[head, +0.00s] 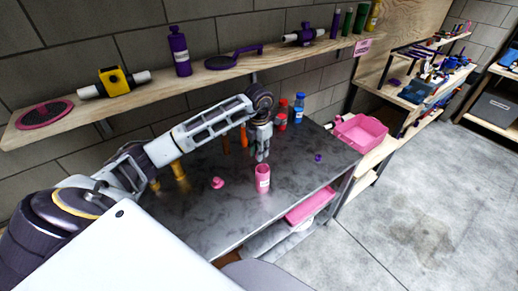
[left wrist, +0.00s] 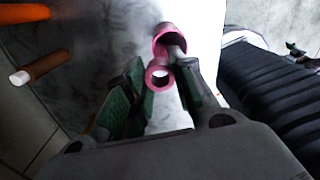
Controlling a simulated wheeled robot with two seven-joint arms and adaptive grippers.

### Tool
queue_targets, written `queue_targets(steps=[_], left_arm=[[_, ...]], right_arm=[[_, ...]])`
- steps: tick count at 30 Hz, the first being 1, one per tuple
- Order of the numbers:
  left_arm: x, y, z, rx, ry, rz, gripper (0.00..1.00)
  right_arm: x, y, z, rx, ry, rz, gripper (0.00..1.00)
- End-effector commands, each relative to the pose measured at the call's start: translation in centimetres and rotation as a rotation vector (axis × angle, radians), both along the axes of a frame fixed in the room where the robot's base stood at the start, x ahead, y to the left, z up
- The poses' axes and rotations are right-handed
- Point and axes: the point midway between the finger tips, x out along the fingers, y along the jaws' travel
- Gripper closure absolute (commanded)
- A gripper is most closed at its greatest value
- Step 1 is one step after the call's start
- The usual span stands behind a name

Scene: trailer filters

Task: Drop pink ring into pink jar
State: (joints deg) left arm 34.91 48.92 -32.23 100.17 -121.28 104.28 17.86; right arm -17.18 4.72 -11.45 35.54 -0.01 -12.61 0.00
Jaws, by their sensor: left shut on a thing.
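My left gripper (head: 261,153) is above the metal table, just over and slightly behind the pink jar (head: 262,178). In the left wrist view, my left gripper (left wrist: 162,70) has its green-padded fingers shut on the small pink ring (left wrist: 150,76). The open pink jar (left wrist: 160,42) stands upright just beyond the ring, which partly overlaps it in this view. The ring appears above the jar's mouth level and to one side; the exact gap cannot be told. The ring is too small to make out in the head view. My right gripper is not in view.
A pink lid-like piece (head: 217,183) lies left of the jar on the table (head: 225,225). Red and blue bottles (head: 298,108) stand at the back. A small purple piece (head: 318,157) and a pink bin (head: 358,132) are to the right. A loaded shelf (head: 215,75) runs along the wall.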

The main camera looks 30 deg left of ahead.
Motion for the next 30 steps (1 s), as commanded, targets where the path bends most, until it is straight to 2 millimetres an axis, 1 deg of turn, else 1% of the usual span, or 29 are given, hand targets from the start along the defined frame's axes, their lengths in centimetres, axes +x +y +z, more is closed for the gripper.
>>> queue_targets(steps=[1,6,17,18,23,24,30], left_arm=[[0.00,-0.01,-0.53,0.000,0.000,0.000,0.84],[-0.01,0.01,-1.20,0.001,0.000,0.000,0.84],[-0.01,0.01,-1.29,0.001,0.000,0.000,0.84],[-0.01,0.01,-1.29,0.001,0.000,0.000,0.72],[-0.01,0.01,-1.28,0.001,0.000,0.000,0.51],[-0.01,0.01,-1.27,0.001,0.000,0.000,0.49],[-0.01,0.01,-1.27,0.001,0.000,0.000,0.49]], right_arm=[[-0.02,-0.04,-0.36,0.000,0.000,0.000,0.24],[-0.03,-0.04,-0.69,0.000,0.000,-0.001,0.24],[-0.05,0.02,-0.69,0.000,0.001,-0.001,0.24],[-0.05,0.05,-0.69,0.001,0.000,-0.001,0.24],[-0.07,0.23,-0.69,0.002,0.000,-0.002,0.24],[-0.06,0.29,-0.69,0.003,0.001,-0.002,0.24],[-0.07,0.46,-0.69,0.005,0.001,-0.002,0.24]])
